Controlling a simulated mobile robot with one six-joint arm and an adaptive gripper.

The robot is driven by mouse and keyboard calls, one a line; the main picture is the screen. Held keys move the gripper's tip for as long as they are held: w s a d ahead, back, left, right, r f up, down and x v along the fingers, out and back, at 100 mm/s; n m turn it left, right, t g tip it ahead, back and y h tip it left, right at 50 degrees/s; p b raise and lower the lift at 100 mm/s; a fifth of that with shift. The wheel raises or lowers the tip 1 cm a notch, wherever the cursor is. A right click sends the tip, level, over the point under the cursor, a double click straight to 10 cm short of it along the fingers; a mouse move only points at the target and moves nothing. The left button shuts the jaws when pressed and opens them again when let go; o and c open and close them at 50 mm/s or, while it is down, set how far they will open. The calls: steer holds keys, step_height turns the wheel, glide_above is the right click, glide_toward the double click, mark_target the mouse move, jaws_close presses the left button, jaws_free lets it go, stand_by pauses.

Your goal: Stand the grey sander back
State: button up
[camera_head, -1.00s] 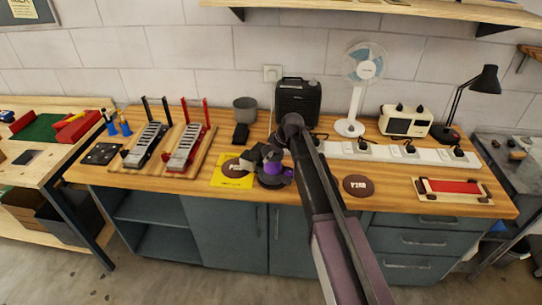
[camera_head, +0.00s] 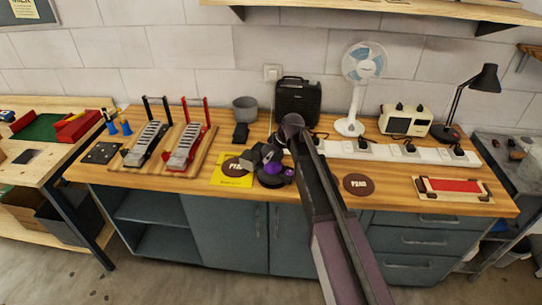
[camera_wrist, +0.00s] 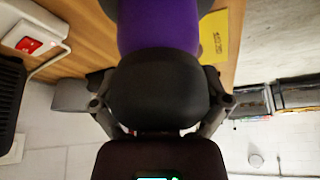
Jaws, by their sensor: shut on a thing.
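My gripper (camera_head: 268,158) is low over the front middle of the bench. In the wrist view its fingers (camera_wrist: 160,100) are closed on either side of the rounded black cap of a sander (camera_wrist: 160,35) with a purple body. The same sander shows dark and purple in the head view (camera_head: 275,170), partly hidden by my gripper. I cannot tell whether its base touches the bench. No separate grey sander is clearly visible. A yellow sheet (camera_head: 232,182) with a brown P240-like disc (camera_head: 234,166) on it lies just left of the sander.
A second brown disc (camera_head: 357,185) lies right of my arm.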

steer(key=o, duration=0.9)
steer(key=shift+s+d+f, duration=0.15)
steer(key=shift+s+f, duration=0.05)
steer(key=shift+s, duration=0.05)
steer(key=shift+w+r, duration=0.1)
steer(key=shift+r, duration=0.1)
steer(key=shift+w+r+p, duration=0.2)
steer(key=shift+r+p, duration=0.25)
steer(key=shift+p, duration=0.35)
steer(key=p+v, duration=1)
steer(key=v, duration=0.1)
steer(key=shift+s+r, duration=0.1)
steer(key=shift+r, duration=0.25)
steer(key=s+d+m+h, duration=0.1)
steer(key=s+d+m, duration=0.3)
steer(key=s+d, duration=0.2)
steer(key=s+d+f+m+g+h, duration=0.1)
steer(key=s+d+m, duration=0.3)
steer(key=s, duration=0.6)
steer(key=s+d+f+m+g+h, duration=0.1)
steer(key=s+d+m+h, duration=0.1)
steer(key=s+d+m, duration=0.3)
steer(key=shift+s+d+h, duration=0.2)
steer(key=shift+s+d, duration=0.55)
steer(key=shift+d, duration=0.25)
steer(key=shift+s+d+h, duration=0.2)
steer(key=shift+s+d, duration=0.55)
steer(key=shift+d, duration=0.25)
